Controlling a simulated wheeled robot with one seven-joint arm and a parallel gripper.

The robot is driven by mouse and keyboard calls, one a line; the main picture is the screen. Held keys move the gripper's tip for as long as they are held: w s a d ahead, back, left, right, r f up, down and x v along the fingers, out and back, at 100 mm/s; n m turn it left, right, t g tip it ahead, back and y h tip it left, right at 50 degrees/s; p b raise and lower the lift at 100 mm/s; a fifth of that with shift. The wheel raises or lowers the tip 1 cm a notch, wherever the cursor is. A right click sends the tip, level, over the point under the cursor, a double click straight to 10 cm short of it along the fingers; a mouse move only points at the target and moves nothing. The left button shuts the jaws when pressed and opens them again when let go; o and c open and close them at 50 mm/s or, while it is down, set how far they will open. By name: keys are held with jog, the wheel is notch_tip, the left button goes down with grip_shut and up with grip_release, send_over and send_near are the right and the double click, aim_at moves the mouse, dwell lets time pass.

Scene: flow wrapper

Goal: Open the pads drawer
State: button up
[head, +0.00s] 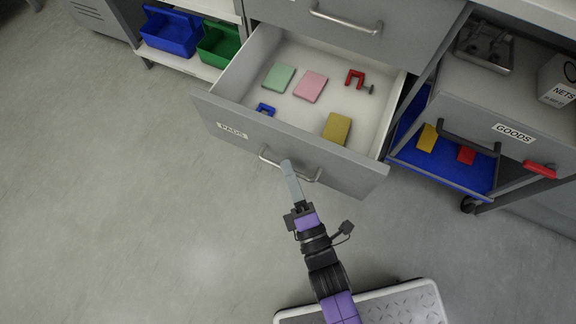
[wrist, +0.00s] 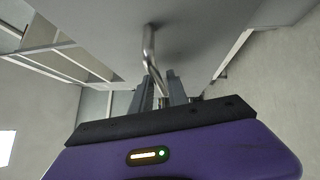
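The pads drawer (head: 300,143), grey with a "PADS" label, stands pulled well out of its cabinet, and its inside shows from above. Its curved metal handle (head: 268,159) is on the front face. My gripper (head: 288,168) is at the middle of this handle. In the wrist view the handle (wrist: 149,48) runs down between the two fingers of my gripper (wrist: 160,88), which look closed around the bar. The finger contact itself is partly hidden.
The drawer holds a green pad (head: 279,77), a pink pad (head: 311,86), a yellow pad (head: 337,128), a red clamp (head: 355,78) and a small blue piece (head: 265,110). A "GOODS" cart (head: 470,95) stands close at right. Floor at left is clear.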

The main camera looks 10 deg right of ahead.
jog(key=r+p+v, duration=0.1)
jog(key=v, duration=0.5)
jog(key=shift+s+f, duration=0.4)
jog(key=shift+f, duration=0.1)
jog(key=shift+d, duration=0.1)
jog(key=s+d+r+m+g+h, duration=0.35)
jog(key=s+d+r+m, duration=1.05)
jog(key=m, duration=0.7)
notch_tip(320, 180, up, 28)
jog(key=s+g+p, duration=0.1)
jog(key=p, duration=2.7)
jog(key=shift+a, duration=0.15)
jog(key=shift+s+f+y, duration=0.1)
jog(key=shift+s+y, duration=0.05)
jog(key=shift+y, duration=0.1)
